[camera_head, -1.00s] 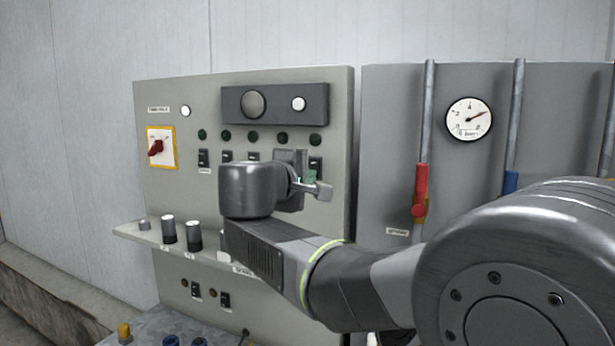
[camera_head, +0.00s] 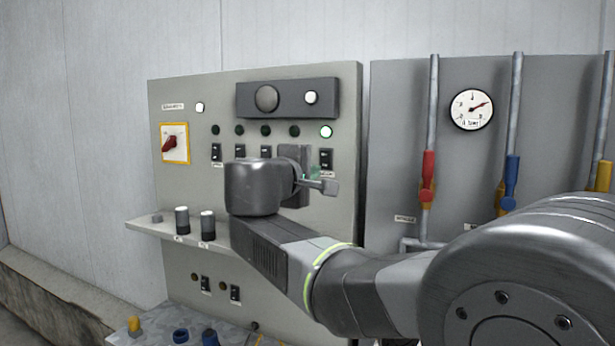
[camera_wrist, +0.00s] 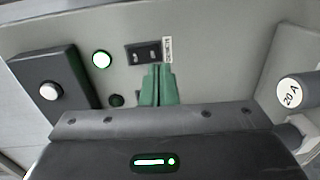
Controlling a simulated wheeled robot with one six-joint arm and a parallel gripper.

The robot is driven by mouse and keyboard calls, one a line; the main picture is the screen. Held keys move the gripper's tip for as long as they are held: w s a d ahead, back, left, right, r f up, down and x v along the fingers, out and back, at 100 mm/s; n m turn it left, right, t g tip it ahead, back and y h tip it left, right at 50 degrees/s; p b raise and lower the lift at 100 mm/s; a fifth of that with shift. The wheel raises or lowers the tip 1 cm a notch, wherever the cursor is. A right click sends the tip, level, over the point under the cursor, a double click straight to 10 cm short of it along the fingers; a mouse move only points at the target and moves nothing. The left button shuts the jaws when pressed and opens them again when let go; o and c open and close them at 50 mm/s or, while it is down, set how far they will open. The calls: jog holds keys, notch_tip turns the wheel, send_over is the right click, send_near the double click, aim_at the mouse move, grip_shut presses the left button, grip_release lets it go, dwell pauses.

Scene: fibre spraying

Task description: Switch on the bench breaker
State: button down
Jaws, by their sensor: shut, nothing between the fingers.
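The rightmost black breaker switch (camera_head: 326,158) in the upper row of the grey panel (camera_head: 215,100) has a lit green lamp (camera_head: 326,131) above it. In the wrist view this breaker (camera_wrist: 142,54) lies just past my fingertips, with a white label (camera_wrist: 167,49) beside it, too small to read surely. The lit lamp (camera_wrist: 102,60) shows to its left. My gripper (camera_wrist: 157,70) has green fingers, shut and empty, their tips at or very near the breaker's edge; contact cannot be told. In the head view my gripper (camera_head: 315,172) is partly hidden by its own wrist.
Other breakers (camera_head: 216,152) and dark lamps continue to the left. A red rotary switch (camera_head: 170,144) sits at far left. A dark box (camera_head: 288,98) protrudes above. Pipes with red (camera_head: 428,180) and blue (camera_head: 511,180) valves stand right.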

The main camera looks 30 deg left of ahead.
jog(key=s+d+f+b, duration=0.1)
jog(key=s+b, duration=0.1)
jog(key=s, duration=0.7)
jog(key=shift+s+f, duration=0.25)
jog(key=shift+s, duration=0.15)
jog(key=shift+w, duration=0.1)
